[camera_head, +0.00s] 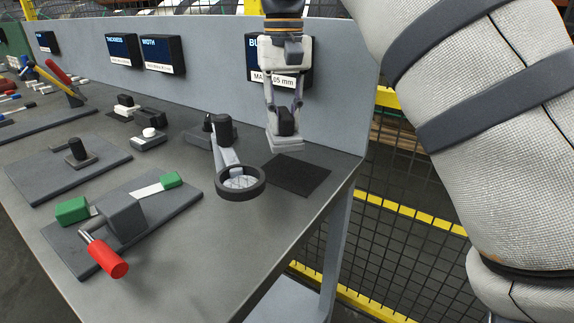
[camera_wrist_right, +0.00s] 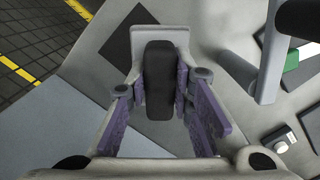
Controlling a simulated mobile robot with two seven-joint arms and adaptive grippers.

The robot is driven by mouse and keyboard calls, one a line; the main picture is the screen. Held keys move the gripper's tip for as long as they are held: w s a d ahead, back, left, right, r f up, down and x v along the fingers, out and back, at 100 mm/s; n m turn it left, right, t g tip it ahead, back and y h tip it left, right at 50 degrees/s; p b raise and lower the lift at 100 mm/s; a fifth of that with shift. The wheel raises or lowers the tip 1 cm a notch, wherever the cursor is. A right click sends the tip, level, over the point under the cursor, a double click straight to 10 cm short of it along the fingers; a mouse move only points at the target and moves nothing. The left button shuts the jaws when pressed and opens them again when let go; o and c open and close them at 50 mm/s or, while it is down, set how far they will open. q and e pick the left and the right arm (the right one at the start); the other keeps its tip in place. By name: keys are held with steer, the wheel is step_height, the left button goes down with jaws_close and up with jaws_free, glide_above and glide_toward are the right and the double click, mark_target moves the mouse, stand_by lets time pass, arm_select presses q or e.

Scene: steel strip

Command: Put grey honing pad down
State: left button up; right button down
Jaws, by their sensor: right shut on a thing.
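My right gripper (camera_head: 285,108) is shut on the black handle of the grey honing pad (camera_head: 286,146), near the right end of the bench. The pad's flat light grey base hangs below the fingers. It seems to be above the bench, just behind the dark square mat (camera_head: 300,176); the exact gap is hard to tell. In the right wrist view, the handle of the honing pad (camera_wrist_right: 159,82) sits between the two fingers of my right gripper (camera_wrist_right: 170,92), and the dark mat (camera_wrist_right: 124,46) lies beyond, partly covered by the pad. My left gripper is not in view.
A ring-shaped magnifier (camera_head: 241,183) on an arm stands just left of the mat. A clamp fixture with a red handle (camera_head: 105,257) lies at the front. The upright grey panel (camera_head: 345,100) with displays closes the back. The bench edge is close on the right.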

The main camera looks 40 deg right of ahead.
mark_target(284, 111)
step_height(284, 111, down, 8)
steer(key=shift+f, duration=0.2)
steer(key=c, duration=1.4)
jaws_free()
steer(key=shift+f, duration=0.1)
steer(key=r, duration=1.2)
steer(key=shift+w+d+r, duration=0.15)
steer(key=shift+w, duration=0.1)
